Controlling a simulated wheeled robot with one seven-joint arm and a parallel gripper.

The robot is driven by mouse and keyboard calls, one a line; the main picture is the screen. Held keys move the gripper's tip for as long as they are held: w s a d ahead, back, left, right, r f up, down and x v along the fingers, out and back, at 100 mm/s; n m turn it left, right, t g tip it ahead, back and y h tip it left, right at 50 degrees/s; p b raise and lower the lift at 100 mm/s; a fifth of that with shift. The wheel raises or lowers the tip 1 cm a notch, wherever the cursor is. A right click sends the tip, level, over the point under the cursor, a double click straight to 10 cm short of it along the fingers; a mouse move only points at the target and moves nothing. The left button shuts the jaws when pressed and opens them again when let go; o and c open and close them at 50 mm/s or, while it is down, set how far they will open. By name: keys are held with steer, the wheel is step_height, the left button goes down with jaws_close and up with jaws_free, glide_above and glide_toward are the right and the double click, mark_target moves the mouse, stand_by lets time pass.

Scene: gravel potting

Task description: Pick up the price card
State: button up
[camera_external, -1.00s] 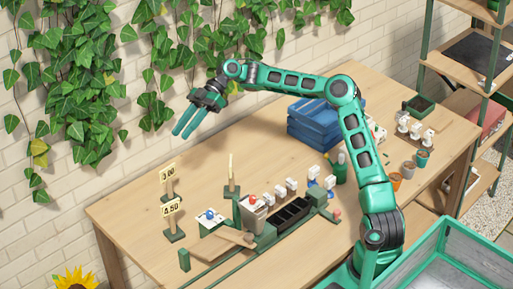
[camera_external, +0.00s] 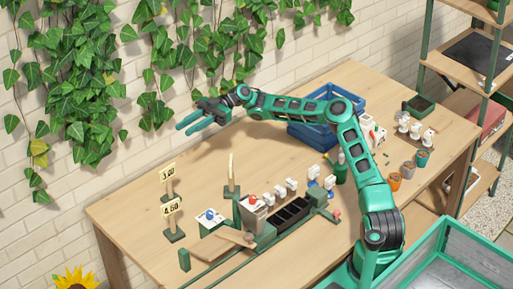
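Several price cards on dark green stands are at the left end of the table. One card reads 3.00 (camera_external: 168,172), and another card in front of it reads 4.50 (camera_external: 171,207). A third card (camera_external: 231,167) to their right is seen nearly edge-on. I cannot tell which card the task means. My gripper (camera_external: 183,128) is in the air above the far left part of the table, higher in the picture than all the cards. Its two green fingers point left and slightly down, with a gap between them and nothing held.
A green rack (camera_external: 287,222) with dark compartments and small white items stands in front of the cards. Blue crates (camera_external: 314,137) stand behind it. Small pots (camera_external: 396,181) are at the right. Ivy (camera_external: 85,70) hangs on the back wall. Bare tabletop lies between cards and crates.

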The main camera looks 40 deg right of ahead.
glide_toward(167, 169)
steer(key=shift+s+a+f, duration=0.1)
steer(key=shift+a+f, duration=0.1)
steer(key=shift+a, duration=2.15)
steer(key=shift+s+a+f, duration=0.1)
steer(key=shift+a+f, duration=0.1)
steer(key=shift+a, duration=2.2)
jaws_close()
